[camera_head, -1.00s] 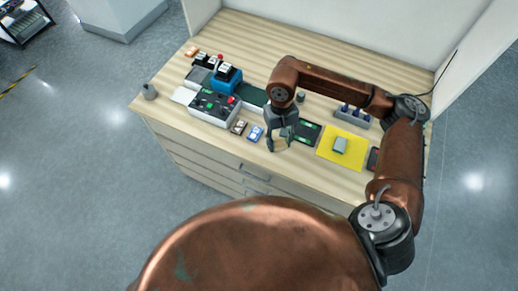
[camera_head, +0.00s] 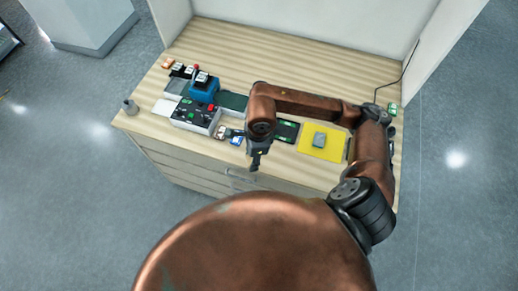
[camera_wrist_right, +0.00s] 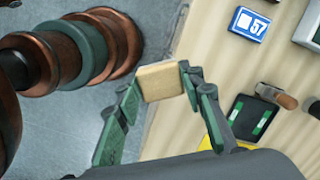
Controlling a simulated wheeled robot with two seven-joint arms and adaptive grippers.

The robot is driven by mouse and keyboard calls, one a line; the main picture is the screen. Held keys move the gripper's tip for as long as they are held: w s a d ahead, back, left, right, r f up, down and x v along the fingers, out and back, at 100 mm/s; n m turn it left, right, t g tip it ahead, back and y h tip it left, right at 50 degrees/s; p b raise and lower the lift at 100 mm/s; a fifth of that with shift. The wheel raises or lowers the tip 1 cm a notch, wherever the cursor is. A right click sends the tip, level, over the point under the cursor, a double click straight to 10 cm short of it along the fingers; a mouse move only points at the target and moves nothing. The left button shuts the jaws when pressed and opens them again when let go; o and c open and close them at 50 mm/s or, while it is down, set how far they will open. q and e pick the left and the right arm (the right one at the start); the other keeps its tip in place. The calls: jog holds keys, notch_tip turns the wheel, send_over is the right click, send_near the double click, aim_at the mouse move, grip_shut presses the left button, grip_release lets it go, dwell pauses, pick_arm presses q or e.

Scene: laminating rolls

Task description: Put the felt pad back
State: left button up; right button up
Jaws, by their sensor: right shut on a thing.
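My right gripper (camera_head: 255,160) is at the front edge of the worktop in the head view. In the right wrist view its two green-padded fingers (camera_wrist_right: 161,82) are shut on a small tan, squarish block, which appears to be the felt pad (camera_wrist_right: 160,84). It is held clear of the worktop, with the floor and the front edge behind it. In the head view the pad is too small to make out at the gripper. My left gripper is not in view.
A yellow mat (camera_head: 308,150) with a grey block (camera_head: 319,140) lies right of the gripper. A black tray with green marks (camera_head: 286,130) lies beside it. A blue tile (camera_wrist_right: 249,24), blue machine (camera_head: 204,90) and switch box (camera_head: 195,115) stand left. The back worktop is clear.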

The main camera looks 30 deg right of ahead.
jog(key=m, duration=0.2)
jog(key=s+m+p, duration=0.1)
jog(key=m, duration=0.1)
jog(key=r+m, duration=0.1)
jog(key=m, duration=0.1)
jog(key=shift+s+a+m+t, duration=0.25)
jog(key=shift+s+m+t, duration=0.05)
jog(key=shift+m, duration=0.1)
jog(key=w+d+f+m+p, duration=0.1)
jog(key=w+d+f+m, duration=0.1)
jog(key=w+m, duration=0.1)
jog(key=w+d+f+m+h+p, duration=0.1)
jog(key=w+d+f+m, duration=0.1)
jog(key=w+d+f, duration=0.1)
jog(key=w+d+f+m+p, duration=0.2)
jog(key=w+m, duration=0.1)
jog(key=shift+d+f+m, duration=0.3)
jog(key=shift+f, duration=0.1)
jog(key=shift+w+d+f+h, duration=0.15)
jog(key=shift+w+d+f, duration=0.05)
jog(key=shift+f, duration=0.15)
jog(key=shift+w+d+f+h, duration=0.15)
jog(key=shift+f, duration=0.2)
notch_tip(320, 180, down, 2)
jog(key=shift+f+p, duration=0.1)
jog(key=shift+p, duration=0.5)
jog(key=shift+f, duration=0.3)
